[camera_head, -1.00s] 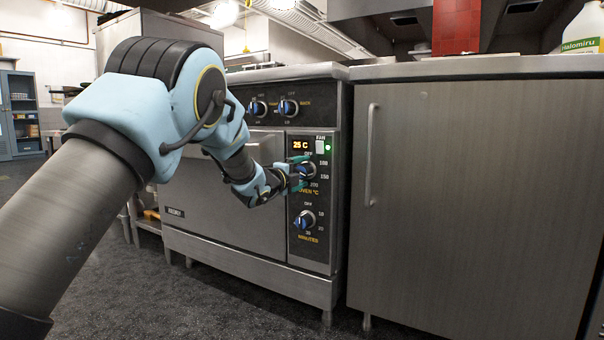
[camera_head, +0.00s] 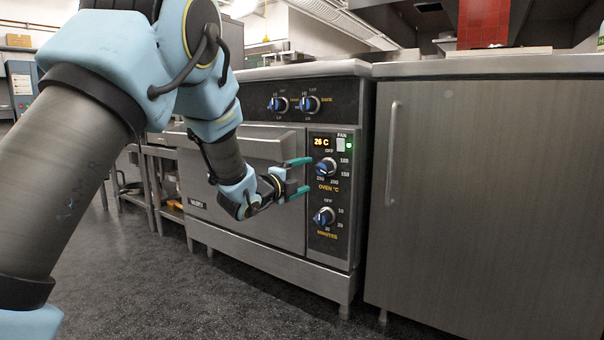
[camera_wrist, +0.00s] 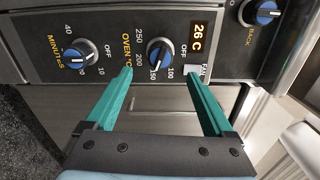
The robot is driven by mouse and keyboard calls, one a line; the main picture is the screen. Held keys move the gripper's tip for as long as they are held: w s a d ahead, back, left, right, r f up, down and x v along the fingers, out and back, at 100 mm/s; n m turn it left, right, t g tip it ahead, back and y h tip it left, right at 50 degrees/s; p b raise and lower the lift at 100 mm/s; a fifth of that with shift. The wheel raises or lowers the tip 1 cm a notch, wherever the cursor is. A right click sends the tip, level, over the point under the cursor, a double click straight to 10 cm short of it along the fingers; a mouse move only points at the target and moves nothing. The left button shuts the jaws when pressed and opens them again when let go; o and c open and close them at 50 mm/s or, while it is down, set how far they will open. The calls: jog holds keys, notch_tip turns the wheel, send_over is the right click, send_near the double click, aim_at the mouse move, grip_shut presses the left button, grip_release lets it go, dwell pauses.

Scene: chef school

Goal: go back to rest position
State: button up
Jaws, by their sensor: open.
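My gripper (camera_head: 298,177) is open and empty in front of the oven's control panel (camera_head: 333,258). Its two teal fingers point at the panel and stand apart from the oven temperature knob (camera_head: 325,167). In the wrist view the fingers (camera_wrist: 158,84) spread on either side below that blue and black knob (camera_wrist: 158,54), with a gap to it. The display (camera_head: 321,142) reads 26 C, and a green light glows beside it. The minutes knob (camera_head: 324,216) sits lower on the panel.
The oven (camera_head: 250,225) has a door handle close behind my arm. A steel cabinet (camera_head: 490,190) with a vertical handle stands to its right, under a worktop (camera_head: 490,65). A steel rack (camera_head: 160,190) stands to the left. Dark floor lies free in front.

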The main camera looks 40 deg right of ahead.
jog(key=shift+s+a, duration=0.1)
jog(key=shift+a, duration=0.2)
dwell(0.4)
jog(key=w+a+f+n+t+y+p, duration=0.15)
jog(key=w+a+n+y, duration=0.3)
jog(key=a, duration=0.55)
jog(key=w+a+n+t+y+p, duration=0.25)
jog(key=w+a+n, duration=0.3)
jog(key=a, duration=0.45)
jog(key=w+a+f+n+t+y+p, duration=0.1)
jog(key=w+a+n+y, duration=0.4)
jog(key=a, duration=0.5)
jog(key=s+a+f+n+g+y+p, duration=0.25)
jog(key=a+n, duration=0.35)
jog(key=a, duration=0.5)
jog(key=s+a+n+g+y+p, duration=0.3)
jog(key=s+a+n+g, duration=0.2)
jog(key=s+a+n, duration=1)
jog(key=s+a+r+m+p, duration=0.1)
jog(key=s+r+p, duration=0.1)
jog(key=r+p, duration=1.6)
jog(key=s+a+r+m+p, duration=0.1)
jog(key=r+m+p, duration=0.1)
jog(key=r+p, duration=1.7)
jog(key=shift+s+a+r+p, duration=0.3)
jog(key=shift+s+p, duration=0.05)
jog(key=shift+p, duration=0.05)
